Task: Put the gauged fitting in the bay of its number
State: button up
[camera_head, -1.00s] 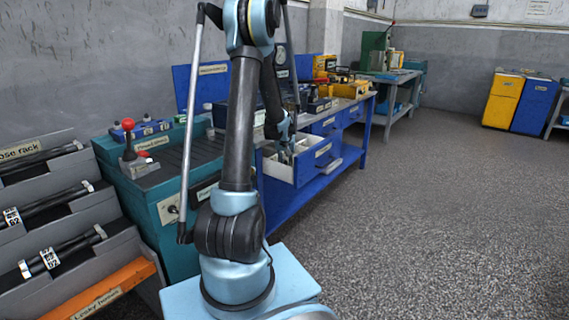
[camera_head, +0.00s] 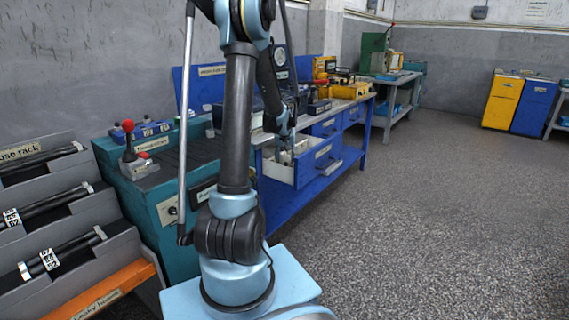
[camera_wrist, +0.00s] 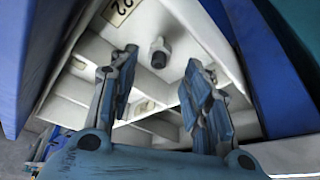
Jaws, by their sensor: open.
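A small grey metal fitting (camera_wrist: 160,48) with a hex body and a dark round end shows in the wrist view. It is in a pale drawer bay beside a label that seems to read 22 (camera_wrist: 120,8). My gripper (camera_wrist: 161,62) is open, its two blue-grey fingers apart on either side of the fitting in the picture, with nothing held between them. The gap in depth is hard to judge. In the head view the open drawer (camera_head: 318,166) juts from the blue bench, and my gripper (camera_head: 286,146) is over it, small and partly hidden.
White dividers (camera_wrist: 75,88) split the drawer into several bays. The blue bench (camera_head: 345,165) carries yellow and dark equipment. A teal console (camera_head: 175,265) with a red-knobbed lever and a hose rack (camera_head: 75,240) stand left. The floor (camera_head: 430,220) at right is clear.

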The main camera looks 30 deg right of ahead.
jog(key=v, duration=0.8)
jog(key=s+a+r+n+y, duration=0.15)
jog(key=s+a, duration=0.25)
jog(key=a, duration=0.9)
jog(key=s+a+r+n, duration=0.2)
jog(key=s+a+r, duration=0.15)
jog(key=a, duration=0.95)
jog(key=s+a+f+n, duration=0.1)
jog(key=s+a+f, duration=0.2)
jog(key=s+a, duration=0.2)
jog(key=s+a+f+n+g, duration=0.1)
jog(key=s+a+f, duration=0.1)
jog(key=s+a, duration=0.3)
jog(key=s+a+f+n+y, duration=0.1)
jog(key=s+a+f, duration=0.2)
jog(key=s+a, duration=0.3)
jog(key=s, duration=0.4)
jog(key=shift+f+n, duration=0.3)
jog(key=shift+n, duration=0.05)
